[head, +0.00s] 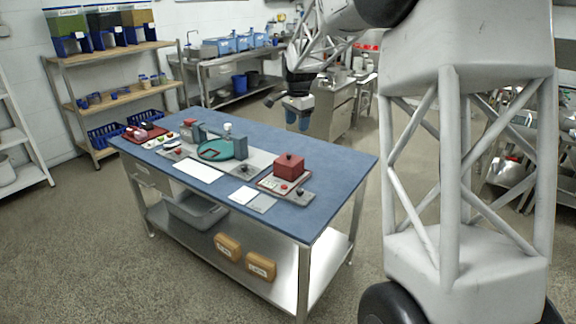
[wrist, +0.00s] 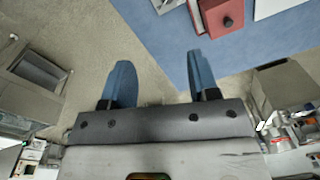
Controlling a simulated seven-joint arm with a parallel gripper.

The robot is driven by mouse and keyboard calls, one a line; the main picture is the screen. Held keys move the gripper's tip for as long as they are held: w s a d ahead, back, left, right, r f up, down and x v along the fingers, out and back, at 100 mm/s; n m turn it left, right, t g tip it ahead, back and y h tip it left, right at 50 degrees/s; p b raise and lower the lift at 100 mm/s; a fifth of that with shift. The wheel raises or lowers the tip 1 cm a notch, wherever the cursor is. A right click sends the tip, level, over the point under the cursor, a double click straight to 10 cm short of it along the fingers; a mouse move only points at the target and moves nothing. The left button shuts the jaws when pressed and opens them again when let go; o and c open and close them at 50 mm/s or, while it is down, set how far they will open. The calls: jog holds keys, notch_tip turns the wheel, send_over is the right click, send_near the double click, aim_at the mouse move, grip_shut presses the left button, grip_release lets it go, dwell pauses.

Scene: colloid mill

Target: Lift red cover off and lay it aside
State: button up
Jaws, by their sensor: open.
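The red cover (head: 289,167) is a box with a small dark knob on top. It sits on a light base plate (head: 271,184) near the right end of the blue-topped table, and in the wrist view the red cover (wrist: 222,17) is at the top, right of centre, cut by the frame edge. What is under it is hidden. My gripper (head: 298,120) hangs beyond the table's far edge, apart from the cover. In the wrist view my gripper (wrist: 159,65) shows two blue fingers wide apart with nothing between them.
The blue table (head: 330,170) has free room at its right end. A green round part (head: 220,149) with grey blocks, white sheets (head: 200,170) and a red tray (head: 145,132) lie farther left. A shelf rack (head: 110,75) stands behind at left.

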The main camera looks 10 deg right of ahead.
jog(key=w+f+m, duration=0.3)
jog(key=w+f, duration=0.4)
jog(key=w, duration=0.4)
jog(key=m, duration=0.3)
send_over(289, 155)
jog(key=shift+g, duration=0.4)
jog(key=f, duration=0.9)
jog(key=shift+w+d, duration=0.1)
jog(key=shift+w, duration=0.15)
jog(key=shift+f, duration=0.1)
jog(key=shift+f, duration=1.2)
jog(key=shift+f, duration=0.15)
jog(key=shift+f, duration=2.45)
